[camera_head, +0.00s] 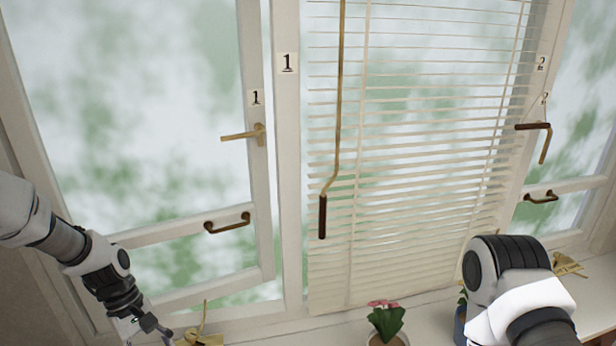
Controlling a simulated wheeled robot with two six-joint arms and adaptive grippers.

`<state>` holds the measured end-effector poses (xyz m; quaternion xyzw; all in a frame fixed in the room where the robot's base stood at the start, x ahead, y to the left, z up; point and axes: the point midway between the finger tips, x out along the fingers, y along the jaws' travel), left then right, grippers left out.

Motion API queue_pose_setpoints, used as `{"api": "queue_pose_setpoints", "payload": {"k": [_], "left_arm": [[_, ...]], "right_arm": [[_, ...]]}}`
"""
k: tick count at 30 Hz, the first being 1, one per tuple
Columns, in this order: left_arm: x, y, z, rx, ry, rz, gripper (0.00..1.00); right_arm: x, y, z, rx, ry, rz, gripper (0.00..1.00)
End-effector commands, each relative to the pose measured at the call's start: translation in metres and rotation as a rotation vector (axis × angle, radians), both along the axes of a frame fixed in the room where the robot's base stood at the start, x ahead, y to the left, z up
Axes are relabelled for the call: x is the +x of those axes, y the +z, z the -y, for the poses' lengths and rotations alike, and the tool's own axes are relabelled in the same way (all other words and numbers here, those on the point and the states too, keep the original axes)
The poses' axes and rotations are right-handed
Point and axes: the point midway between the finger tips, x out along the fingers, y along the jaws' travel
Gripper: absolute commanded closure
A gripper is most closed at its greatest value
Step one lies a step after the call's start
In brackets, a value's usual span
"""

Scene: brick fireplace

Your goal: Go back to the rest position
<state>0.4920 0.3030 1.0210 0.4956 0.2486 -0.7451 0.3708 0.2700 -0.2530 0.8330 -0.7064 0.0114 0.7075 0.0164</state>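My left arm comes in from the left edge. My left gripper (148,334) points down at the lower left, in front of the window sill. Its fingertips are cut off by the bottom edge, so I cannot tell whether it is open or shut. My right arm (515,285) shows as a bent white and black link at the lower right. Its gripper is out of view.
A window casement (258,200) marked 1, with a brass handle (245,134), stands ajar at the left. Blinds (420,140) with a hanging crank rod (323,215) cover the middle. A flower pot (386,338) and a blue pot (460,325) stand on the sill.

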Motion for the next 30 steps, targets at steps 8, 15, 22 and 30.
{"api": "queue_pose_setpoints", "payload": {"k": [8,15,22,30], "left_arm": [[-0.017,-0.038,0.004,0.013,-0.017,-0.069,0.39],[-0.061,-0.084,0.016,0.027,-0.061,-0.2,0.39],[-0.14,-0.156,0.034,0.061,-0.152,-0.316,0.39],[-0.277,-0.251,0.051,0.085,-0.569,-0.106,0.39]], "right_arm": [[0.0,-0.01,0.0,0.0,0.0,0.0,0.6],[0.0,-0.021,0.0,0.0,0.0,0.0,0.6],[0.0,-0.039,0.0,0.0,0.0,0.0,0.6],[0.0,-0.065,0.0,0.0,0.0,-0.001,0.6]]}}
